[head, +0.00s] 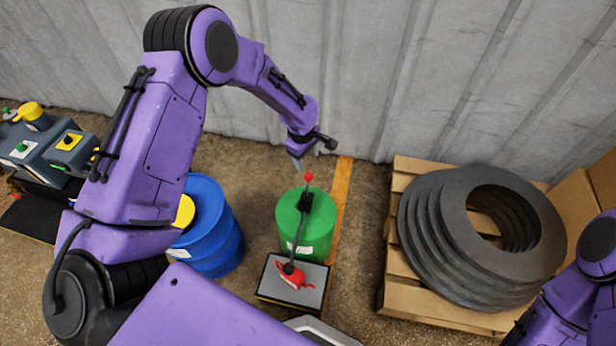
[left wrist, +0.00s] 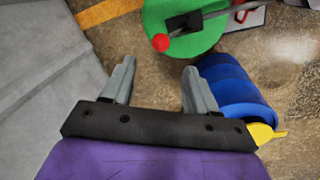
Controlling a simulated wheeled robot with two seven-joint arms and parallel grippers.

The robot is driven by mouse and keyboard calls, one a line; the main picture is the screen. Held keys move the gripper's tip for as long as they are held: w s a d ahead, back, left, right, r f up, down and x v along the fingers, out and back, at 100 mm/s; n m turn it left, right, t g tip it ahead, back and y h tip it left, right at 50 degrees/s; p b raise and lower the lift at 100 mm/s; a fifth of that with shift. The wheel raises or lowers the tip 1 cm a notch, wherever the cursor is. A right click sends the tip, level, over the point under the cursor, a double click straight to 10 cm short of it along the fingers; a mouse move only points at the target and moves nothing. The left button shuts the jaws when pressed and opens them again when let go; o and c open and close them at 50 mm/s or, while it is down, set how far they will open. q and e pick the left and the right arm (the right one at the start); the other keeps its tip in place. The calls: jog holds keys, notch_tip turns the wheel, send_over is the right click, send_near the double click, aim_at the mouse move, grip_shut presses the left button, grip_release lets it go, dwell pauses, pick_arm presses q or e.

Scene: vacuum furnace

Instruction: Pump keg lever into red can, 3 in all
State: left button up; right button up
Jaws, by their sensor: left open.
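The green keg (head: 290,228) stands on the floor near the wall. A black pump block (head: 305,201) sits on its top, with a lever ending in a red knob (head: 308,177). A dark rod runs from the block toward the red can (head: 296,277), which is on a grey-topped platform (head: 302,297) in front of the keg. My left gripper (head: 299,161) is behind and above the knob, open and empty. In the left wrist view the knob (left wrist: 160,42) lies just beyond the gap between the fingertips (left wrist: 158,68), apart from them. My right gripper is out of view.
A blue drum (head: 222,250) with a yellow part stands left of the keg. Dark rings (head: 425,240) are stacked on a wooden pallet (head: 396,292) at the right. Grey control boxes (head: 45,150) stand at the far left. A corrugated wall (head: 350,70) rises behind.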

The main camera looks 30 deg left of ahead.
aim_at(308, 175)
pick_arm(q)
jog(key=f, duration=0.3)
jog(key=f+b, duration=0.1)
jog(key=f, duration=0.2)
jog(key=w+f, duration=0.1)
jog(key=f, duration=0.3)
jog(key=shift+w+d+f, duration=0.1)
jog(key=shift+d, duration=0.05)
grip_shut()
